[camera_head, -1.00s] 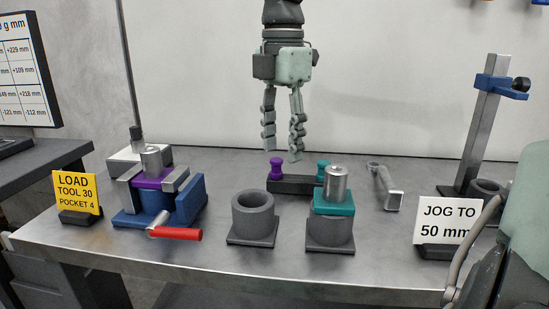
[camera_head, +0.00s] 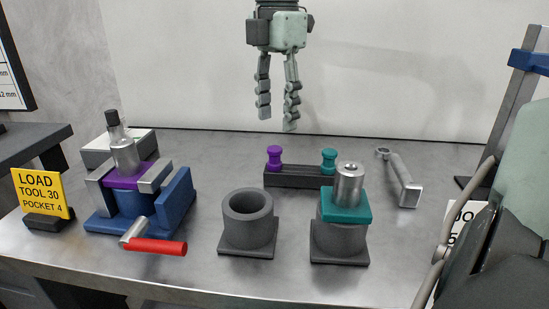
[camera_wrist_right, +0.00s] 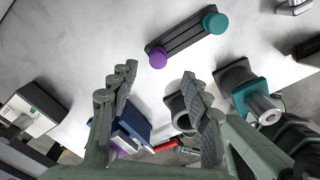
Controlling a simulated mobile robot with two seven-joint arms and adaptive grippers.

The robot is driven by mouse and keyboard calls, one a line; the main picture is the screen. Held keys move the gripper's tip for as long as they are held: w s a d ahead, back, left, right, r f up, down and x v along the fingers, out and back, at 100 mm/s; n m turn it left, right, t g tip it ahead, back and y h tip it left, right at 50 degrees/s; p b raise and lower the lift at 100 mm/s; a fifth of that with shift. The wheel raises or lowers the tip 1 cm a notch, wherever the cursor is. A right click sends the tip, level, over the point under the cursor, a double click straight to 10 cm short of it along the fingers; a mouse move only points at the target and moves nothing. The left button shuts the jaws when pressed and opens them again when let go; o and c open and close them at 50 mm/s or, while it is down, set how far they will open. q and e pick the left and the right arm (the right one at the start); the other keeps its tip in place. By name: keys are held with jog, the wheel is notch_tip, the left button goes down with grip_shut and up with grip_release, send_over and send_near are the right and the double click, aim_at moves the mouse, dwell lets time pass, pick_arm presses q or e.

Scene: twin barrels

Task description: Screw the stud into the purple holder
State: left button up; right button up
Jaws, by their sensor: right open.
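The purple stud (camera_head: 274,157) stands at the left end of a dark rack (camera_head: 300,177), with a teal stud (camera_head: 329,159) at the other end. The purple holder (camera_head: 128,179), a purple collar with a steel cylinder on top, sits upright in a blue vise (camera_head: 176,202). My right gripper (camera_head: 277,122) is open and empty, pointing down, and appears above the purple stud in the head view. In the right wrist view the purple stud (camera_wrist_right: 157,60) shows between and just beyond the open fingertips (camera_wrist_right: 160,73). My left gripper is not in view.
A teal holder (camera_head: 346,203) stands in a grey socket right of an empty grey socket (camera_head: 248,219). A wrench (camera_head: 402,181) lies at the right. The vise's red handle (camera_head: 158,247) sticks out in front. A yellow sign (camera_head: 41,197) stands at the left.

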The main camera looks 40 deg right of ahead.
aim_at(275, 148)
jog(key=shift+f, duration=1.3)
jog(key=shift+f, duration=0.25)
notch_tip(275, 148, down, 5)
jog(key=shift+w+a+r+p, duration=0.1)
jog(key=shift+w+r+p, duration=0.05)
jog(key=shift+p, duration=0.2)
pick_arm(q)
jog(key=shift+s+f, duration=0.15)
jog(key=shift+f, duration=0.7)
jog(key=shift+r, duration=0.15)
pick_arm(e)
jog(key=shift+c, duration=0.5)
grip_shut()
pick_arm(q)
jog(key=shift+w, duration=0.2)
